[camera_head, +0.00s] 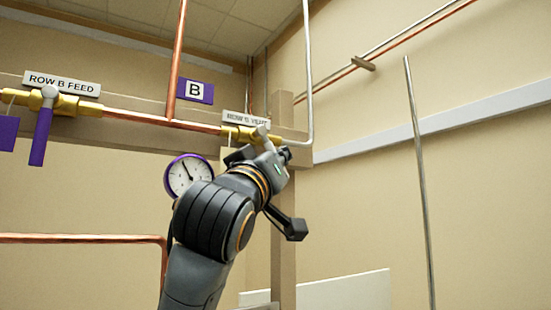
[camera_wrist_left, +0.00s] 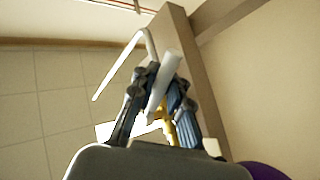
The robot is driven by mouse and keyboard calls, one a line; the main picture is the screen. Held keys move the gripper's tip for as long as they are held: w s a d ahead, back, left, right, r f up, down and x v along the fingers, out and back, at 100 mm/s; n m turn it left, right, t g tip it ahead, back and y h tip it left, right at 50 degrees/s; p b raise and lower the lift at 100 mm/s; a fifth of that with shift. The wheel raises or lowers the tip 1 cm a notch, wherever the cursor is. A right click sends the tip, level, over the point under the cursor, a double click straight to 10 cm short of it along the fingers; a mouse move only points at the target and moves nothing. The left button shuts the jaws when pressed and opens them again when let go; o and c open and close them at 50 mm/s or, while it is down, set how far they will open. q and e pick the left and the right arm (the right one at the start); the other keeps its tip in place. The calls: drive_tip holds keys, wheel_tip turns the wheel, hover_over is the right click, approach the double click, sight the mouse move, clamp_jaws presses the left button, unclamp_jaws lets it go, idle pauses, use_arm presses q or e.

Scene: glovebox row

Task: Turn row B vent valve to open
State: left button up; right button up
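The row B vent valve (camera_head: 240,133) is a brass body on the copper pipe, under a partly covered label (camera_head: 244,119). Its pale grey lever (camera_head: 264,135) tilts up and left from my gripper. My left gripper (camera_head: 277,152) is at the lever, its fingers mostly hidden by the wrist in the head view. In the left wrist view the lever (camera_wrist_left: 165,82) runs between the two fingers of the left gripper (camera_wrist_left: 164,85), with brass (camera_wrist_left: 169,128) behind. Whether the fingers press on the lever is unclear. My right gripper is not in view.
The row B feed valve (camera_head: 66,104) with a purple lever (camera_head: 41,137) is at the left. A round purple-rimmed gauge (camera_head: 187,175) hangs close beside my left arm. A silver pipe (camera_head: 308,70) drops right of the vent valve. A post (camera_head: 284,235) stands behind.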

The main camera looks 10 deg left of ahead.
use_arm(q)
drive_tip(key=o, duration=0.3)
drive_tip(key=shift+s, duration=0.15)
drive_tip(key=shift+r, duration=0.1)
drive_tip(key=v, duration=1.2)
drive_tip(key=shift+c, duration=0.3)
